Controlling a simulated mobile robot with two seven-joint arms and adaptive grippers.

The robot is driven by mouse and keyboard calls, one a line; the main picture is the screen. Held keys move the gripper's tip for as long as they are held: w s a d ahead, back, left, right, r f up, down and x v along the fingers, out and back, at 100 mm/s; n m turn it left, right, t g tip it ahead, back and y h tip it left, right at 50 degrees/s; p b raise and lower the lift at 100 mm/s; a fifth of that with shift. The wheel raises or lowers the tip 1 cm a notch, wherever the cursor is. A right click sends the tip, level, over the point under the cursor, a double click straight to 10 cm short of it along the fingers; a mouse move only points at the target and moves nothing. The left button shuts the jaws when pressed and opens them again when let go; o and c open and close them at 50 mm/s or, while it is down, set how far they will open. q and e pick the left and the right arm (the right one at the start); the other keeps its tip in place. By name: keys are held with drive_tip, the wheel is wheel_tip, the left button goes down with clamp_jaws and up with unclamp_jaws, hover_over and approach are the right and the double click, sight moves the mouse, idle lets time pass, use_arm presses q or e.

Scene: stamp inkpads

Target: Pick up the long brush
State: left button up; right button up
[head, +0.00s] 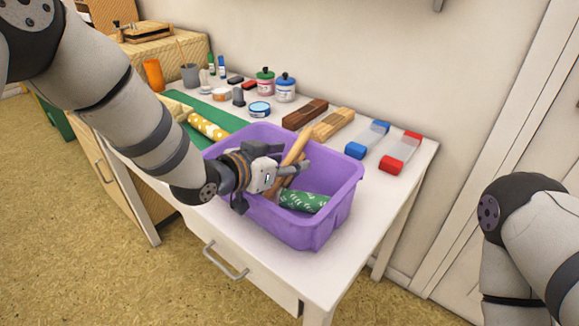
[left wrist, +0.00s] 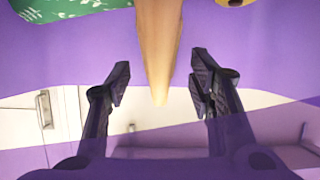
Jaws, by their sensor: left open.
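A long tan wooden handle (head: 297,147), which looks like the long brush, leans up out of the purple bin (head: 335,214). Its lower part is hidden in the bin. My left gripper (head: 288,168) is over the bin at the handle. In the left wrist view the handle (left wrist: 158,45) comes down from the top and its end lies between the two open fingers of my left gripper (left wrist: 160,75), with gaps on both sides. My right gripper is out of view.
A green patterned roll (head: 302,201) lies in the bin. On the white table (head: 349,262) behind it stand jars, a grey cup (head: 190,75) and wooden blocks (head: 333,123).

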use_arm(q)
drive_tip(key=shift+r, duration=0.15)
clamp_jaws()
drive_tip(key=shift+r, duration=0.1)
